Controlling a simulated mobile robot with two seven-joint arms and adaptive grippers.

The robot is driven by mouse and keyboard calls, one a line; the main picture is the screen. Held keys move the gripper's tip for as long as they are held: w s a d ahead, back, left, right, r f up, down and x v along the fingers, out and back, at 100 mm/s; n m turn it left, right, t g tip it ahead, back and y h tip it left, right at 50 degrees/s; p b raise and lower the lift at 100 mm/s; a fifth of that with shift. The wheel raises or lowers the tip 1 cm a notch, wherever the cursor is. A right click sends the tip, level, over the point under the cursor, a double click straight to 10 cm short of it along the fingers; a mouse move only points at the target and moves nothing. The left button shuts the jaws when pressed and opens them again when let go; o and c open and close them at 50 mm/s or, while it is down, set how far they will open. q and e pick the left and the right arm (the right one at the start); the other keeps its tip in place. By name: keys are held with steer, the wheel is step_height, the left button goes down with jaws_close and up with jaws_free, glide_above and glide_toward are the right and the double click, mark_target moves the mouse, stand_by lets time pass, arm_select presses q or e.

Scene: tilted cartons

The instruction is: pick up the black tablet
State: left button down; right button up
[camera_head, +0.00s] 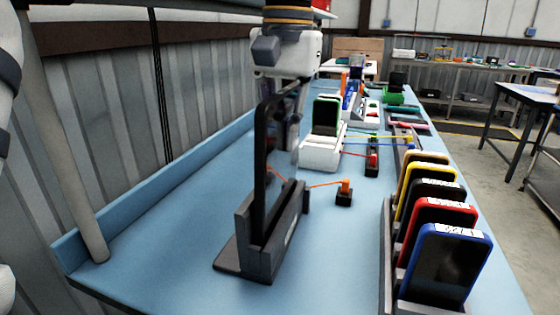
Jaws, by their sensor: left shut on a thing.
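The black tablet (260,180) stands upright, seen nearly edge-on, just left of the middle of the head view. Its lower end is in the slot of a dark grey stand (258,255) on the blue table. My left gripper (282,106) comes down from above and is shut on the tablet near its upper part. The tablet hides part of the fingers. I cannot tell whether the tablet's bottom edge touches the stand. My right gripper is not in view.
A rack of several phones with coloured cases (447,262) stands at the right. A white device with a green-edged screen (325,145), coloured cables and a small orange connector (345,188) lie behind the stand. A corrugated wall borders the left. The front left table is clear.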

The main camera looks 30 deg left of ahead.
mark_target(285, 90)
arm_select(q)
steer(key=r, duration=0.7)
steer(key=shift+w+d+r, duration=0.1)
steer(key=shift+d, duration=0.1)
steer(key=w+d+b, duration=0.1)
steer(key=w+d, duration=0.2)
steer(key=d, duration=1)
steer(key=shift+d+b, duration=0.3)
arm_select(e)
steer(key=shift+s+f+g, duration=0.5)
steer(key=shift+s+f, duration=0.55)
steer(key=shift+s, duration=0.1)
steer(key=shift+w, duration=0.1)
arm_select(q)
steer(key=shift+r, duration=0.4)
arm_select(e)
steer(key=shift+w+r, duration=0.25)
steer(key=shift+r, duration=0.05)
arm_select(q)
steer(key=shift+r+p, duration=0.25)
steer(key=shift+p, duration=0.1)
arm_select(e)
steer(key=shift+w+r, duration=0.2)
